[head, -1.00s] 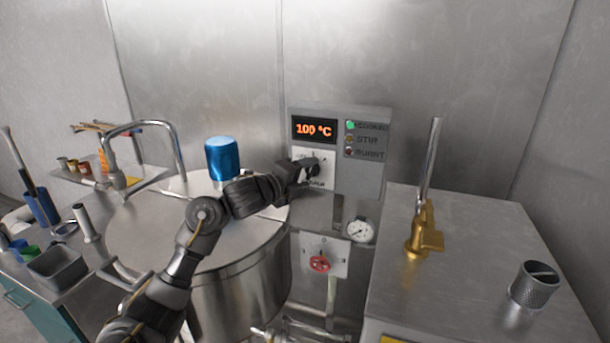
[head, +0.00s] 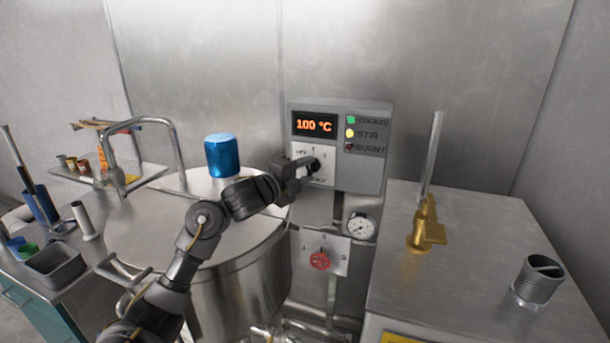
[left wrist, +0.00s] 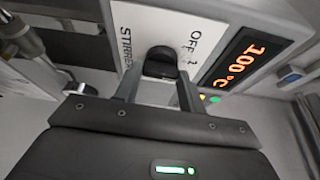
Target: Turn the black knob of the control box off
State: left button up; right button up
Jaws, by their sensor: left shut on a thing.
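The grey control box (head: 362,172) is on the back wall, with an orange "100 °C" display (head: 316,125). Below the display is a white dial plate (head: 325,154) with the black knob (head: 315,165). My left gripper (head: 306,167) reaches the plate from the left and is shut on the knob. In the left wrist view the black knob (left wrist: 160,64) sits between the two fingers, beside the "OFF" and "STIRRER" lettering. The fingers partly hide the knob, so its exact setting is unclear. My right gripper is not in view.
The COOKED lamp (head: 351,119) is green and the STIR lamp (head: 350,133) is yellow. A large steel pot (head: 240,285) with a blue cap (head: 222,156) stands under my left arm. A red valve (head: 320,261) and a gauge (head: 361,227) are below the box.

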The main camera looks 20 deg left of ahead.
pick_arm(q)
jog(key=n+b, duration=0.1)
jog(key=n, duration=0.1)
jog(key=n+t+b, duration=0.1)
jog(key=n, duration=0.1)
jog(key=shift+d+f+t, duration=0.1)
jog(key=shift+f+t, duration=0.2)
jog(key=shift+f, duration=0.05)
jog(key=shift+n+t+y+b, duration=0.15)
jog(key=shift+n+t+b, duration=0.35)
jog(key=shift+n, duration=1.05)
jog(key=shift+n+t+y+b, duration=0.25)
jog(key=shift+n+t, duration=0.35)
jog(key=shift+n, duration=0.95)
jog(key=o, duration=1)
jog(key=shift+b+v, duration=1.45)
jog(key=shift+v, duration=3.95)
